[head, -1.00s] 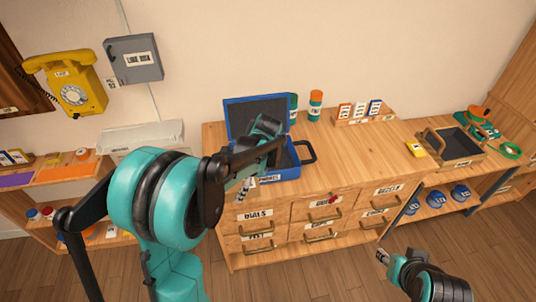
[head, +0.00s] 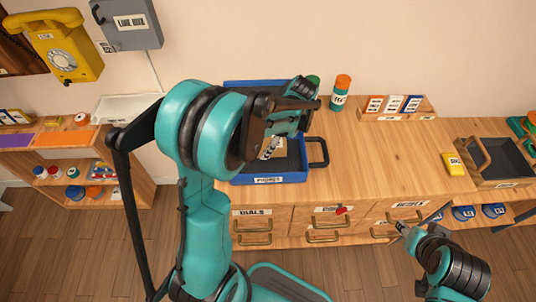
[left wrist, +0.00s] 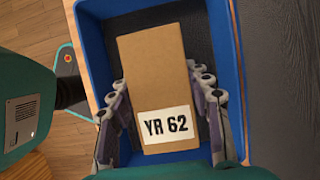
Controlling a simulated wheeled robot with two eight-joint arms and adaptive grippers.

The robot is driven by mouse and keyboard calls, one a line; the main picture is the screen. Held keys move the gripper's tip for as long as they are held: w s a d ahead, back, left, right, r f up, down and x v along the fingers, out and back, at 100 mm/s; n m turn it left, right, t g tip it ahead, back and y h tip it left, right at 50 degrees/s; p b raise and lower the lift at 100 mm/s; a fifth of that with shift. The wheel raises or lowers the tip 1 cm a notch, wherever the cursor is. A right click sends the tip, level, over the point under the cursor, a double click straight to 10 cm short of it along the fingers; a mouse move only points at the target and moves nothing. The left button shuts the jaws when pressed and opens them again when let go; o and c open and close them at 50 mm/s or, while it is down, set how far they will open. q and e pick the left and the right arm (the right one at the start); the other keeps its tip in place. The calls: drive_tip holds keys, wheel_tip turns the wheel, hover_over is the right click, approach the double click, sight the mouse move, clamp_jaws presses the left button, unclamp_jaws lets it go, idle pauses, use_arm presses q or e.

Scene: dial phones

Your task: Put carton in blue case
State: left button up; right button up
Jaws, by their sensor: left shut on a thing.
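A brown carton (left wrist: 152,80) labelled "YR 62" sits between the fingers of my left gripper (left wrist: 158,105) in the left wrist view. The gripper is shut on it. I cannot tell how far the carton is above the case floor. My left arm hides part of the case and the carton in the head view. My right gripper (head: 403,228) is in front of the drawers, its fingers too small to read.
A rack of small boxes (head: 393,106), a yellow box (head: 453,164) and a wooden tray (head: 508,182) are to the right. The cabinet top (head: 385,153) right of the case is clear.

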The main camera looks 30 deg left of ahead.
use_arm(q)
drive_tip(key=shift+f+b, duration=0.9)
drive_tip(key=shift+f, duration=1.65)
drive_tip(key=shift+f, duration=0.15)
drive_tip(key=o, duration=1.3)
